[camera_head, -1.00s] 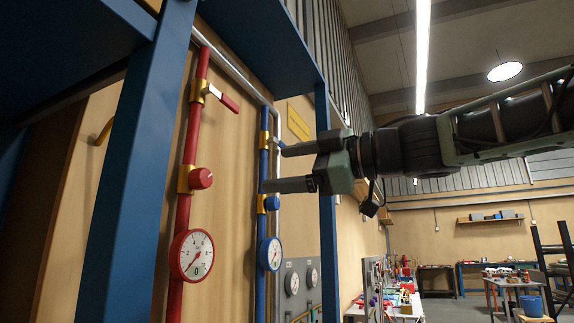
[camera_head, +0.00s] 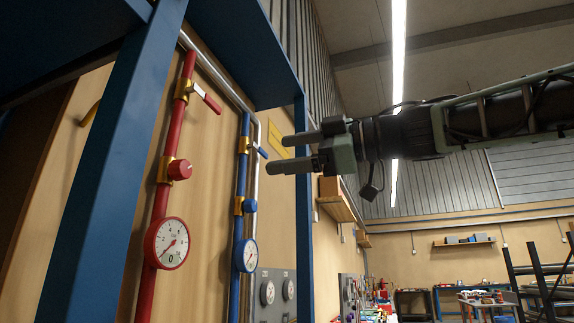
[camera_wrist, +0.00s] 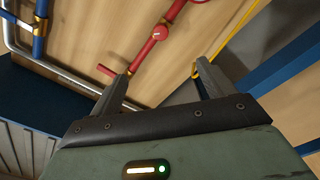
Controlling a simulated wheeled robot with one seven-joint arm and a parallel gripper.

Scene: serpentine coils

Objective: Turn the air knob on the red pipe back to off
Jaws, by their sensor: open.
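The red pipe (camera_head: 163,200) runs up the wooden panel at the left of the head view. Its round red knob (camera_head: 180,169) sits in a brass fitting, above a red-rimmed gauge (camera_head: 166,243) and below a red lever handle (camera_head: 212,104). In the wrist view the knob (camera_wrist: 160,32) is at the top centre, beyond my fingertips, and the red lever (camera_wrist: 107,70) is near the left fingertip. My gripper (camera_head: 281,154) is open and empty, fingers pointing left, in front of the panel and apart from the knob. The knob's exact setting is too small to read.
A blue pipe (camera_head: 238,180) with a blue knob (camera_head: 249,205) and its own gauge (camera_head: 247,256) stands right of the red one. Blue frame posts (camera_head: 104,160) flank the panel. A shelf (camera_head: 336,207) with a box is behind my gripper.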

